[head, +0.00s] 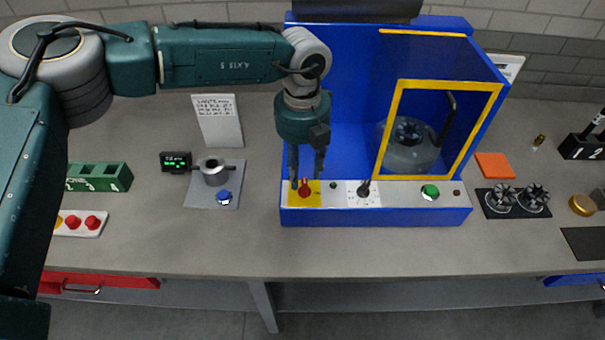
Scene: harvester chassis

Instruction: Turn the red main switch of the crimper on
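The blue crimper (300,216) stands on the grey bench with a control strip along its front. Its red main switch (305,191) sits on a yellow plate (293,200) at the left end of the strip. My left gripper (307,182) points down from above, right over the yellow plate. Its two fingers are apart, with the red switch between or just in front of their tips. I cannot tell whether the fingers touch the switch. My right gripper is not in view.
A yellow-framed guard (393,125) stands at the right. A metal cup (214,172) and a blue knob (224,197) are to the left.

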